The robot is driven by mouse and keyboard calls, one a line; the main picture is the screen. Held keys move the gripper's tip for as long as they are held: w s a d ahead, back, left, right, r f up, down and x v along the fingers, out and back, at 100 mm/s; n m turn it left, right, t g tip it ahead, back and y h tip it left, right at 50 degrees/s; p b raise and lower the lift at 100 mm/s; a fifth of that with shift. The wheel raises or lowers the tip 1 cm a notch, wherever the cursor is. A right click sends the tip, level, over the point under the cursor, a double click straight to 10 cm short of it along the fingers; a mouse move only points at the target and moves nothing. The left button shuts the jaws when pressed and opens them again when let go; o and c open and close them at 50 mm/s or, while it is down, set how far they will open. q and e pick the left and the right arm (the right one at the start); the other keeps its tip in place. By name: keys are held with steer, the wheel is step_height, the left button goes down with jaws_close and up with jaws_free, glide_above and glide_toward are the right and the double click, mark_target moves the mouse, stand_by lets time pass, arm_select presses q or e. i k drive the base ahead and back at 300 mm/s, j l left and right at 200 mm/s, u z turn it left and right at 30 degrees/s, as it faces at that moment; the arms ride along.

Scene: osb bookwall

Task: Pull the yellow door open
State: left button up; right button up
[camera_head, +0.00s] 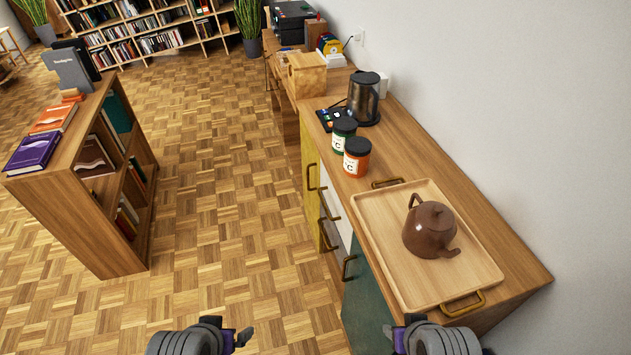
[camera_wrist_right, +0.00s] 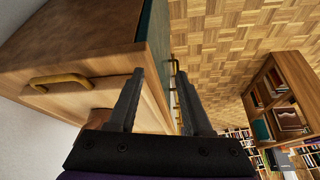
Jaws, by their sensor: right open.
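The yellow door (camera_head: 311,200) is on the far section of the wooden sideboard's front in the head view. It looks closed and has brass-coloured handles by its edge, one an upright pull (camera_head: 311,177). White drawer fronts (camera_head: 337,212) and a dark green door (camera_head: 366,308) sit nearer me. My left gripper (camera_head: 243,338) is low over the floor, apart from the sideboard; its jaws are too unclear to read. My right gripper (camera_head: 392,338) is at the sideboard's near end, far from the yellow door. In the right wrist view its fingers (camera_wrist_right: 161,76) are apart and empty.
On the sideboard top (camera_head: 510,265) are a tray (camera_head: 385,228) with a brown teapot (camera_head: 428,232), two jars (camera_head: 356,157) and a kettle (camera_head: 363,97). A low bookcase (camera_head: 110,225) stands left. The parquet floor (camera_head: 225,210) between is clear.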

mark_target(310, 156)
steer(key=k+j, duration=0.1)
steer(key=j, duration=0.2)
steer(key=i+j+u, duration=0.35)
steer(key=i+j, duration=0.45)
steer(key=j, duration=0.1)
